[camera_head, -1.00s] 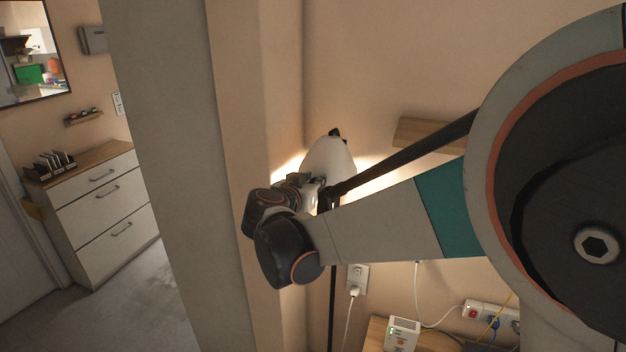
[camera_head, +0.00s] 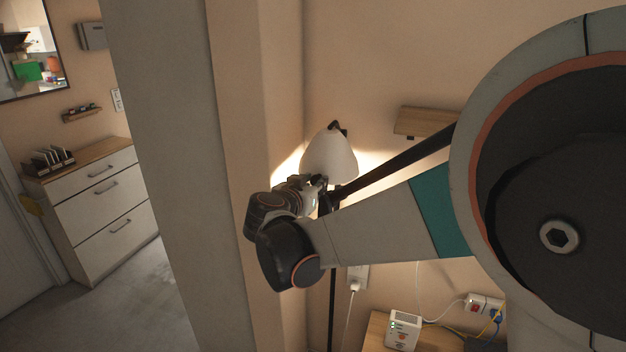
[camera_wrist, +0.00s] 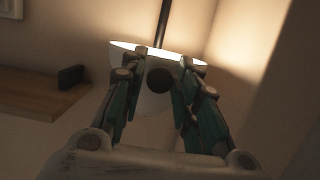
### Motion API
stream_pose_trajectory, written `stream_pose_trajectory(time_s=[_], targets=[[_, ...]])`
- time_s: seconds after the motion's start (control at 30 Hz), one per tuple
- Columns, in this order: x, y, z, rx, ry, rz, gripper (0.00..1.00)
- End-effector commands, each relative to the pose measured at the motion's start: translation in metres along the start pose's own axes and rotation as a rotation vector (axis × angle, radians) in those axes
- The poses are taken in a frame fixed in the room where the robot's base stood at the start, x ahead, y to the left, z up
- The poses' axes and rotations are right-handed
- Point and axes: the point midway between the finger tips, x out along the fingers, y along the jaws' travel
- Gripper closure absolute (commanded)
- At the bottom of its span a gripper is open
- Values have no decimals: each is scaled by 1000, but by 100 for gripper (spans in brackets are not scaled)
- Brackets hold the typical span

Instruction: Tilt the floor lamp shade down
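The floor lamp's white cone-shaped shade (camera_head: 330,155) is lit, near the wall corner, with its wide rim low and a dark joint at its top. The dark lamp pole (camera_head: 332,290) runs down below it. My gripper (camera_head: 318,182) is at the shade's lower rim, partly hidden by my wrist. In the wrist view, the shade (camera_wrist: 126,68) shows behind my gripper (camera_wrist: 170,62), its bright rim toward the picture's top. The two fingers stand apart, with a dark round spot between them. Whether they touch the shade is unclear.
A wall edge (camera_head: 235,200) stands close left of my wrist. A small wooden shelf (camera_head: 424,122) is on the wall right of the shade. Below are a white plugged-in device (camera_head: 403,330) and cables. A white drawer cabinet (camera_head: 105,205) is at left.

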Motion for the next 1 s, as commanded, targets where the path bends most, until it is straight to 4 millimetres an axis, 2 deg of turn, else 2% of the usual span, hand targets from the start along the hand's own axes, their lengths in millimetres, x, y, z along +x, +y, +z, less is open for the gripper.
stream_pose_trajectory(time_s=[0.57,0.77,1.0], targets=[[0,-1,-4,-3,5,-2,56],[-7,-1,-20,-3,6,-3,56],[-17,-1,-51,-2,-38,-2,56]])
